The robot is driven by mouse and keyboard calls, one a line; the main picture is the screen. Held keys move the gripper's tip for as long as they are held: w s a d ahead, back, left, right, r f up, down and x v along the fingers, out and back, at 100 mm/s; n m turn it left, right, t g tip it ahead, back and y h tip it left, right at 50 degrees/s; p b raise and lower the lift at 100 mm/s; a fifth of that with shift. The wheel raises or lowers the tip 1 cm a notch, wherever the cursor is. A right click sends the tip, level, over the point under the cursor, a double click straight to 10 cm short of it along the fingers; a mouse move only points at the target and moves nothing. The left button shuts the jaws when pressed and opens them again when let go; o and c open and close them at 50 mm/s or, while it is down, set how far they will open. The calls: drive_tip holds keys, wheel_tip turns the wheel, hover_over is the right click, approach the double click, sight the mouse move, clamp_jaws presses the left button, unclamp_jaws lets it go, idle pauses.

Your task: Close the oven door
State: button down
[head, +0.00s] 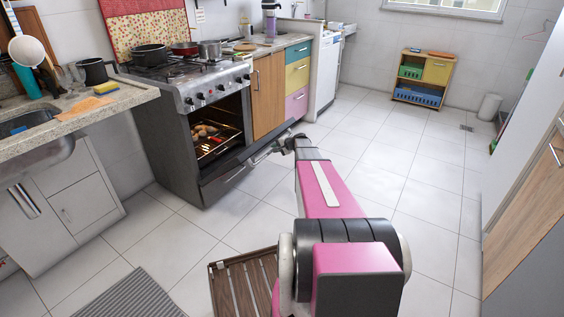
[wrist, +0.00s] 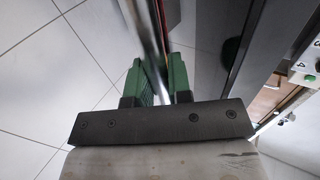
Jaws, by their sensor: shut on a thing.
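The stove's oven (head: 215,125) stands at left with its cavity lit. Food lies on a rack inside. The oven door (head: 222,182) is hinged at the bottom and hangs partly open, tilted out into the room. My gripper (head: 282,150) is at the door's outer edge, at the right end of the metal handle (head: 262,156). In the wrist view, the green fingers of my gripper (wrist: 161,80) are closed around the shiny handle bar (wrist: 150,30). The dark door edge (wrist: 262,40) runs beside it. In the head view my arm hides part of the fingers.
Pots (head: 150,57) stand on the stove top. A wooden slatted piece (head: 240,287) lies on the floor near my base, with a grey striped mat (head: 135,297) to its left. The tiled floor right of the oven is clear. A tall cabinet (head: 535,190) stands at right.

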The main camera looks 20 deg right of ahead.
drive_tip(key=w+a+r+g, duration=0.1)
drive_tip(key=w+a+r, duration=0.1)
drive_tip(key=w+r, duration=0.1)
drive_tip(key=w+a+r+g+h, duration=0.1)
drive_tip(key=w+a+r, duration=0.1)
drive_tip(key=w+r, duration=0.1)
drive_tip(key=w+a+r+h, duration=0.1)
drive_tip(key=w+a+r, duration=0.1)
drive_tip(key=w+r, duration=0.1)
drive_tip(key=shift+a+r+g, duration=0.3)
drive_tip(key=shift+r+g, duration=0.1)
drive_tip(key=shift+r, duration=0.5)
drive_tip(key=w+a+r+g+h, duration=0.2)
drive_tip(key=w+a+r, duration=0.4)
drive_tip(key=w+a, duration=0.3)
drive_tip(key=shift+w+a+r, duration=0.25)
drive_tip(key=shift+w, duration=1)
drive_tip(key=c, duration=1.1)
unclamp_jaws()
drive_tip(key=v, duration=1)
drive_tip(key=shift+d+r, duration=0.1)
drive_tip(key=shift+r, duration=0.35)
